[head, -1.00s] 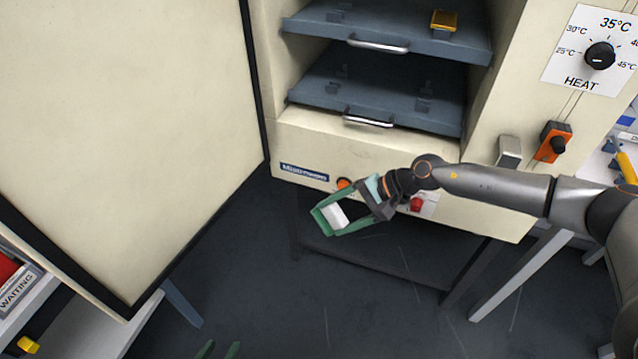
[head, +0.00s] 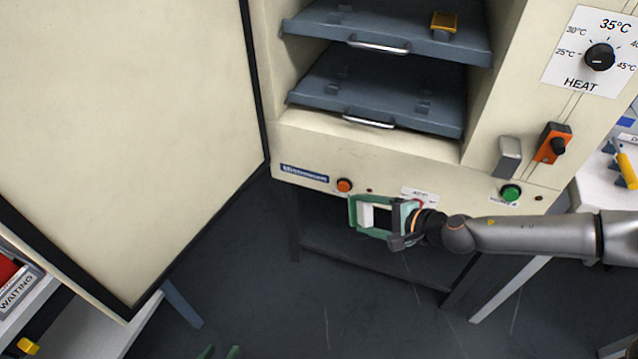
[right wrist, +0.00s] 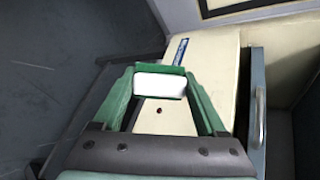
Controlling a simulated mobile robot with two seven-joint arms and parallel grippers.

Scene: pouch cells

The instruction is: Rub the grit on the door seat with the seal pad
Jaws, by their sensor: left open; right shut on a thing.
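My right gripper (head: 358,212) has green fingers shut on a small white block, the seal pad (head: 367,216). It is in front of the cabinet's lower panel, below the opening. In the right wrist view the pad (right wrist: 160,86) sits between the fingertips, with the cream cabinet front beyond it. The door seat, the cabinet's front rim (head: 360,142), lies above the gripper under the lower shelf. I cannot make out grit on it. The cabinet door (head: 130,130) stands open at left, with a black edge. My left gripper (head: 220,352) shows only green fingertips at the bottom edge, open.
Two grey shelves with handles fill the cabinet, the upper (head: 390,30) bearing a yellow item (head: 444,21). A heat dial (head: 599,57), an orange switch (head: 552,143), an orange button (head: 344,185) and a green button (head: 510,194) are on the front. Open floor lies below.

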